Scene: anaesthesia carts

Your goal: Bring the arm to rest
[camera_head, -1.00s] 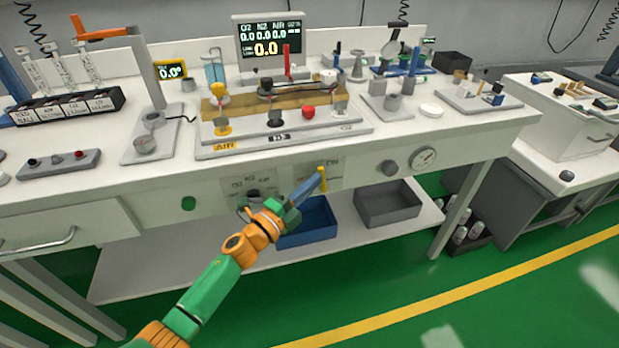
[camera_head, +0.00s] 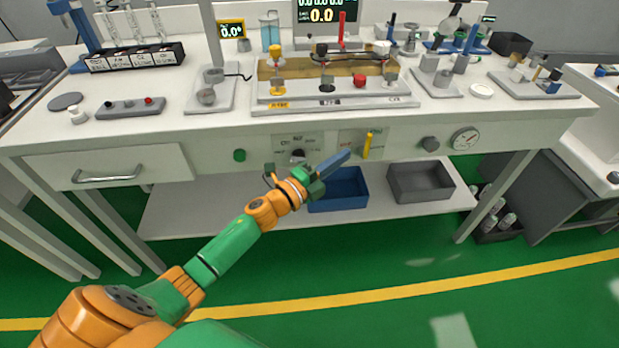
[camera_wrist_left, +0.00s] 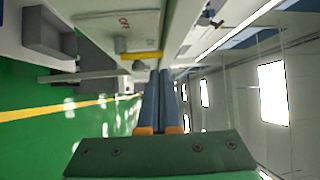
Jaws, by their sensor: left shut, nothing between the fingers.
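My left arm (camera_head: 225,247), green and orange, comes in from the lower left. Its left gripper (camera_head: 346,154) is in front of the workbench's front panel, with its blue-grey fingers shut together and nothing between them. The fingertips point at a yellow lever (camera_head: 367,145) on the panel, with a small gap showing between them in the head view. In the left wrist view the shut fingers (camera_wrist_left: 158,74) point toward the yellow lever (camera_wrist_left: 142,55), which lies just beyond the tips. My right gripper is not in view.
The white workbench (camera_head: 225,128) carries instruments and a display (camera_head: 322,14). A black knob (camera_head: 297,156) and a gauge (camera_head: 465,139) are on its front panel. A blue bin (camera_head: 338,188) and a grey bin (camera_head: 420,181) stand on the lower shelf. The green floor in front is clear.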

